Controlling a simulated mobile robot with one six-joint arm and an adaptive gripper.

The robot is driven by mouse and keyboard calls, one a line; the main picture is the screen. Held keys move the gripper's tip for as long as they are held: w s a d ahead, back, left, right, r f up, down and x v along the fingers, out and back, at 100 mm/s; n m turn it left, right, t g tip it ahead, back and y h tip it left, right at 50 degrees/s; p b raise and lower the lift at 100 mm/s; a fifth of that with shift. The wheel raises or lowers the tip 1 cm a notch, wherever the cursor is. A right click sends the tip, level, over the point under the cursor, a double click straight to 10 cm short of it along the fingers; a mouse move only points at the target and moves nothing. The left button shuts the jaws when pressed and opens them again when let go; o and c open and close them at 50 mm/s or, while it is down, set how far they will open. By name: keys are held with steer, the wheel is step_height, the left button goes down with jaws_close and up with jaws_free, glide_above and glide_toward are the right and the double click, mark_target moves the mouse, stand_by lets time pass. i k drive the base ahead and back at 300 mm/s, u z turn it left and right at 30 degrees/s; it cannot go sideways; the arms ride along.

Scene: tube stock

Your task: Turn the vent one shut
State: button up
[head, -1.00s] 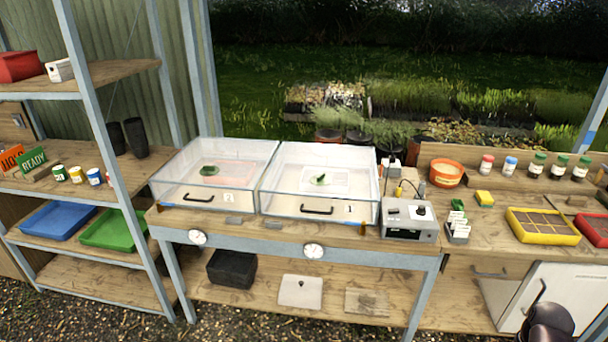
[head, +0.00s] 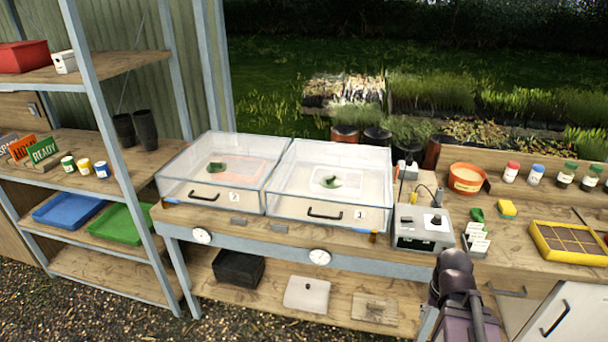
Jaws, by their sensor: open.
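Two clear covered boxes stand side by side on the middle bench. The right one, box one (head: 330,200), carries a label "1" and a black front handle. On its top is a small dark green piece (head: 331,182), apparently its vent; whether it stands open or shut is too small to tell. The left one, box two (head: 218,185), is labelled "2" and has a similar green piece (head: 216,168). Part of my dark arm shows at the lower right, in front of the bench and right of box one. My gripper's fingers cannot be seen.
A grey control box (head: 423,228) stands just right of box one. Further right are an orange pot (head: 466,179), several jars and a yellow seed tray (head: 572,243). Shelving with a blue tray (head: 64,209) and green tray (head: 120,221) stands left. Gravel floor in front is clear.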

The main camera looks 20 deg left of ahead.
mark_target(329, 181)
steer(key=u, duration=0.5)
steer(key=i, duration=0.9)
steer(key=u, duration=0.2)
